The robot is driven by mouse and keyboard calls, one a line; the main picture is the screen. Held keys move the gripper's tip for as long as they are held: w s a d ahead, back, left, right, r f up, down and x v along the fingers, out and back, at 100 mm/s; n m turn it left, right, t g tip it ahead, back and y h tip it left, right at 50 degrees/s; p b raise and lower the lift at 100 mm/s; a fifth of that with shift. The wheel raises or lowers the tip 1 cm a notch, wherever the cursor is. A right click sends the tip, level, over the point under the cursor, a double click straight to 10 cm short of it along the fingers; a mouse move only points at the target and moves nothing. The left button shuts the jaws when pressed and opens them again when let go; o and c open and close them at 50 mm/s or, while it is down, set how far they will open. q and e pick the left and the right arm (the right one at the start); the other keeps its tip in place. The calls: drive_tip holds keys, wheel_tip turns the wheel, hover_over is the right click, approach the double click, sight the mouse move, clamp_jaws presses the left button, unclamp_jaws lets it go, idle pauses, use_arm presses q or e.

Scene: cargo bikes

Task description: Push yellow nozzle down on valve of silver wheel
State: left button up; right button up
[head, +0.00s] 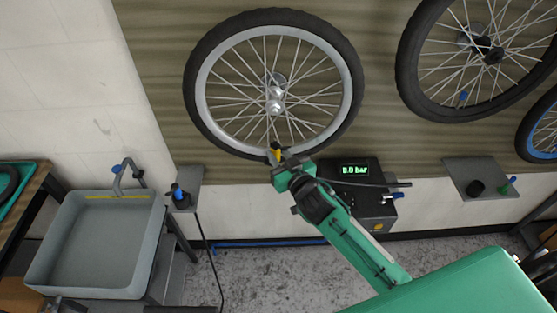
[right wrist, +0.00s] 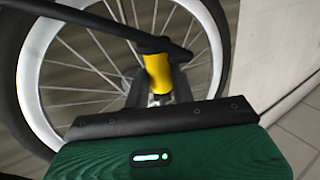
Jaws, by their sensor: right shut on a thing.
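The silver wheel (head: 341,105) hangs on the wooden wall in the head view, and part of its rim and spokes shows in the right wrist view (right wrist: 37,88). My right gripper (head: 279,158) is at the bottom of this wheel. It is shut on the yellow nozzle (right wrist: 158,75), which also shows in the head view (head: 276,149). The nozzle has a black head and a black hose. It sits at the inner side of the rim, by the spokes. The valve is hidden, so I cannot tell whether the nozzle is on it. My left gripper is not in view.
A pump box (head: 363,199) with a display reading 0.0 bar is right of my right gripper. A grey sink (head: 95,245) stands at the left. Small shelves (head: 188,177) hold blue and green nozzles.

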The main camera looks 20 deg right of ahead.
drive_tip(key=w, duration=0.2)
drive_tip(key=w+d, duration=0.1)
drive_tip(key=w, duration=0.1)
drive_tip(key=shift+w+d+b, duration=0.1)
drive_tip(key=shift+b, duration=0.2)
drive_tip(key=w+d, duration=0.1)
drive_tip(key=w, duration=0.5)
drive_tip(key=shift+d, duration=0.4)
drive_tip(key=shift+f+b, duration=0.4)
drive_tip(key=shift+f, duration=0.5)
idle(1.8)
idle(0.4)
drive_tip(key=o, duration=1)
drive_tip(key=shift+o, duration=0.4)
drive_tip(key=shift+s, duration=0.1)
